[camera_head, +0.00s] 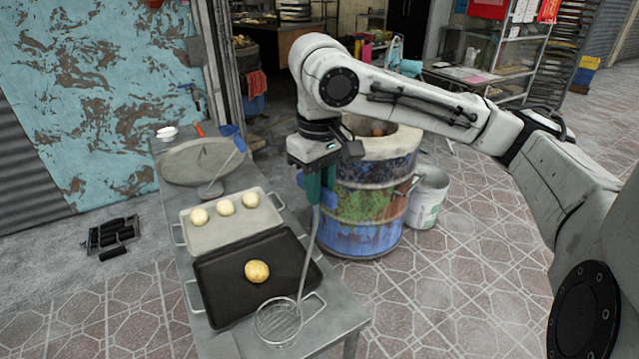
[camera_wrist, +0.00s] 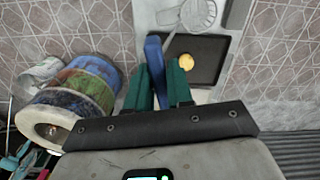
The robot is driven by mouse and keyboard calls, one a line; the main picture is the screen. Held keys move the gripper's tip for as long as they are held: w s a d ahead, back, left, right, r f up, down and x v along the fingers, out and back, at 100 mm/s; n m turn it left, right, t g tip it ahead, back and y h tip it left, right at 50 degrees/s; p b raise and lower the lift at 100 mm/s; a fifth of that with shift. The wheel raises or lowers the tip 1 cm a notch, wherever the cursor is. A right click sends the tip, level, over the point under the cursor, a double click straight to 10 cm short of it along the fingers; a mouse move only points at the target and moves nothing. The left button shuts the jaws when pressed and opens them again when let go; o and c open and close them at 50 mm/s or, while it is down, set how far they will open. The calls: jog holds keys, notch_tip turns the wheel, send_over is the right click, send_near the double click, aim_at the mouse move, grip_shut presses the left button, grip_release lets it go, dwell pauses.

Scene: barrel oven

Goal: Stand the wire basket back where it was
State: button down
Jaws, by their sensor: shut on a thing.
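The wire basket (camera_head: 279,321) is a round mesh strainer on a long thin handle. Its bowl shows over the near end of the grey table, by the black tray's corner; I cannot tell whether it touches the table. The handle rises steeply to my gripper (camera_head: 315,188), whose teal fingers are shut on its blue grip. In the wrist view, my gripper (camera_wrist: 160,70) has the blue grip between its fingers, and the basket (camera_wrist: 198,13) lies beyond them over the table.
A black tray (camera_head: 215,300) holds one bread ball, and a light tray (camera_head: 188,238) holds three. A round pan (camera_head: 190,165) and a blue-handled ladle (camera_head: 232,165) lie at the table's far end. The painted barrel oven (camera_head: 362,215) and a white bucket (camera_head: 430,195) stand to the right.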

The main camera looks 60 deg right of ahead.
jog(key=shift+f, duration=0.1)
jog(key=c, duration=0.7)
grip_release()
dwell(0.4)
jog(key=shift+r+p, duration=3.5)
jog(key=shift+r, duration=1.05)
jog(key=shift+a, duration=0.1)
